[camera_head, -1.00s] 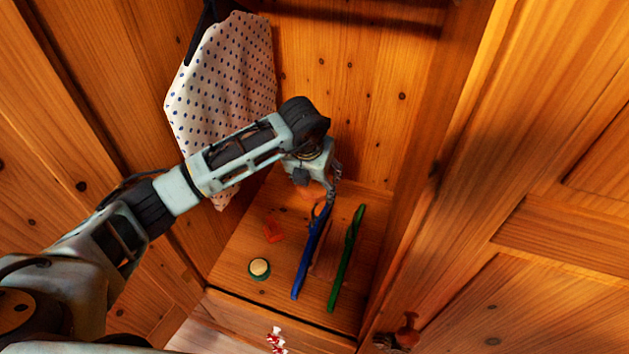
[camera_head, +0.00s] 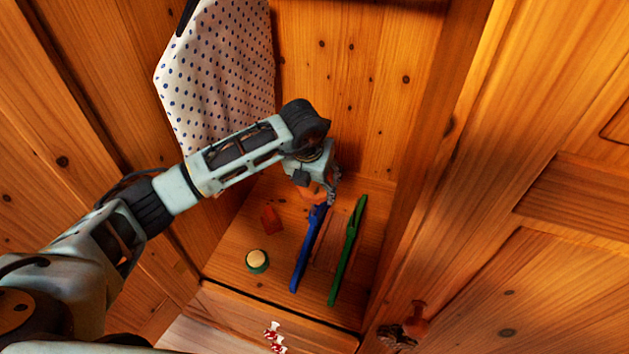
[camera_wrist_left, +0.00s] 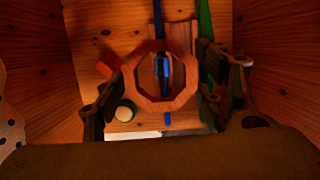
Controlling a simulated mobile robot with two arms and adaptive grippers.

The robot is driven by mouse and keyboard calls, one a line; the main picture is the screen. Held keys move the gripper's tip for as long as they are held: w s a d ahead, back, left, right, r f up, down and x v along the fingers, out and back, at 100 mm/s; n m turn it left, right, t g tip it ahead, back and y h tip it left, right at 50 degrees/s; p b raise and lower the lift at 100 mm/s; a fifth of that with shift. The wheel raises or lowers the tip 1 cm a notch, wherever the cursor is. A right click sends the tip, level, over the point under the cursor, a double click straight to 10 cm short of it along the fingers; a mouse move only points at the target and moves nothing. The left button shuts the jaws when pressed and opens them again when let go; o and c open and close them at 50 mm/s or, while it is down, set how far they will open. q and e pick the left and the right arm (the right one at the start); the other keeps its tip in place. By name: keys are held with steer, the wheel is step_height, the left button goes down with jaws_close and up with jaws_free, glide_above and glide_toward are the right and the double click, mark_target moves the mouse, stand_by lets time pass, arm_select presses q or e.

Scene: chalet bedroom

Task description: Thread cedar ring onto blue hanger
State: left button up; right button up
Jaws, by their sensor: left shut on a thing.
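My left gripper (camera_head: 326,187) is shut on the cedar ring (camera_head: 313,196), an orange-brown wooden ring, above the far end of the blue hanger (camera_head: 304,262). In the left wrist view the ring (camera_wrist_left: 131,87) looks octagonal and lies between the fingers. Part of the blue hanger (camera_wrist_left: 167,121) shows through the ring's opening and beyond its rim on both sides. I cannot tell whether the hanger passes through the ring or lies only behind it. My right gripper is in neither view.
A green hanger (camera_head: 346,258) lies close to the right of the blue one. A red-orange block (camera_head: 270,220) and a round green-rimmed item with a cream top (camera_head: 257,261) stand to the left. A dotted cloth (camera_head: 220,80) hangs at the back left. Wooden walls enclose the space.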

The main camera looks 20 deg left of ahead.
arm_select(q)
steer(key=shift+f+b, duration=1.6)
steer(key=shift+f, duration=0.55)
steer(key=o, duration=1)
steer(key=shift+r, duration=0.15)
steer(key=v, duration=0.7)
steer(key=shift+r, duration=0.1)
steer(key=shift+s, duration=0.15)
